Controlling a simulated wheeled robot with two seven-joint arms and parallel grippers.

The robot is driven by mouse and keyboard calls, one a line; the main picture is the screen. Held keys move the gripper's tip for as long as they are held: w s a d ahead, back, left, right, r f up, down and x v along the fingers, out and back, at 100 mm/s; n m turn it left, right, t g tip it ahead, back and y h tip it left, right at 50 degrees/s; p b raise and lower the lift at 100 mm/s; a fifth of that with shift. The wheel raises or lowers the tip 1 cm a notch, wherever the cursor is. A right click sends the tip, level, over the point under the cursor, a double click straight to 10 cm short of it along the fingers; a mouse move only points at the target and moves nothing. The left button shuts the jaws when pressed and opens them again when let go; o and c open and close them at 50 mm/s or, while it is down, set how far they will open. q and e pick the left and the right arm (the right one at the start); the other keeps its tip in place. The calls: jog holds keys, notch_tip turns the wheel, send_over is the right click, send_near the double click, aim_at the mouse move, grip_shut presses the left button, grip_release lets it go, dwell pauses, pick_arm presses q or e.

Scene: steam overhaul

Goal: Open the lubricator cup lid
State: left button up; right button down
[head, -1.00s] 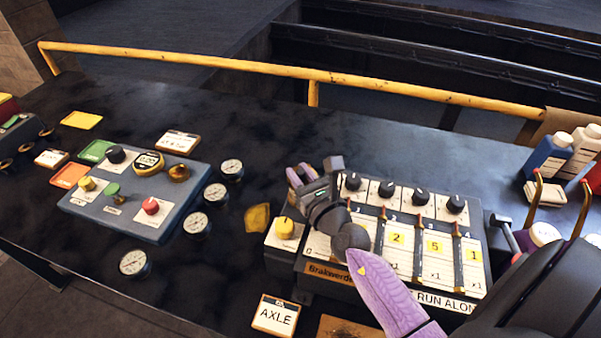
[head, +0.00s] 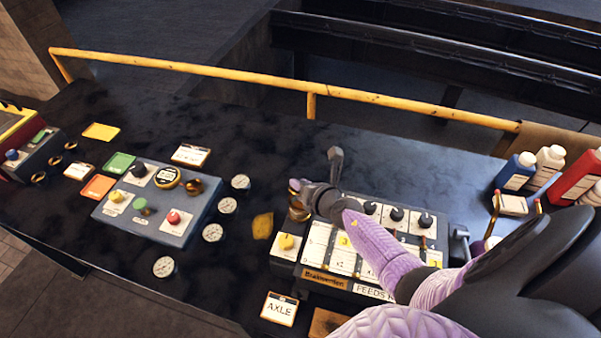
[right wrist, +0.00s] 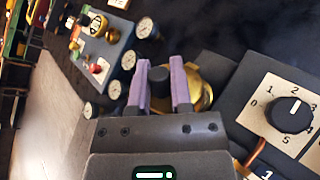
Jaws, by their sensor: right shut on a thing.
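The lubricator cup (head: 297,213) is a small brass cup at the far left end of the dial box. It is mostly hidden by my right gripper (head: 295,187) in the head view. In the right wrist view its brass body (right wrist: 206,92) shows behind and to the right of the fingers. The purple fingers of my right gripper (right wrist: 161,66) are shut on a dark knob (right wrist: 159,84), which looks like the lid's knob. Whether the lid is lifted cannot be told. My left gripper is not in view.
The dial box (head: 325,255) has several black knobs and a yellow knob (head: 286,241). A blue-grey panel (head: 150,230) with round gauges beside it lies to the left. Bottles (head: 515,172) stand at the right. A yellow rail (head: 250,85) runs along the back.

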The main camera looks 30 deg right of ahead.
jog(key=shift+w+d+r+m+g+y+p, duration=0.3)
jog(key=shift+d+r+m+g+y+p, duration=0.15)
jog(key=shift+p, duration=0.35)
jog(key=shift+w+d+g, duration=0.1)
jog(key=shift+w+g, duration=0.05)
jog(key=shift+g, duration=0.3)
jog(key=shift+w+d+f+m+g+y, duration=0.1)
jog(key=shift+w+d+m+g+y, duration=0.2)
jog(key=shift+m+g+y, duration=0.3)
jog(key=shift+w+d+f+y, duration=0.1)
jog(key=shift+d+y, duration=0.05)
jog(key=shift+y, duration=0.1)
pick_arm(q)
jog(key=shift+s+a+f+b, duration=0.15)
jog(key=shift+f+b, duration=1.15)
jog(key=shift+b, duration=0.65)
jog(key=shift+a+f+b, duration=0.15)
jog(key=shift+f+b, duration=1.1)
jog(key=shift+b, duration=0.65)
pick_arm(e)
jog(key=shift+w+d+f+m+g+y, duration=0.2)
jog(key=shift+w+d+m+g+y, duration=0.15)
jog(key=shift+m+g+y, duration=0.4)
jog(key=shift+w+d+f+m+g+y, duration=0.15)
jog(key=shift+w+d+m+g+y, duration=0.2)
jog(key=shift+m+g+y, duration=0.4)
jog(key=shift+s, duration=0.1)
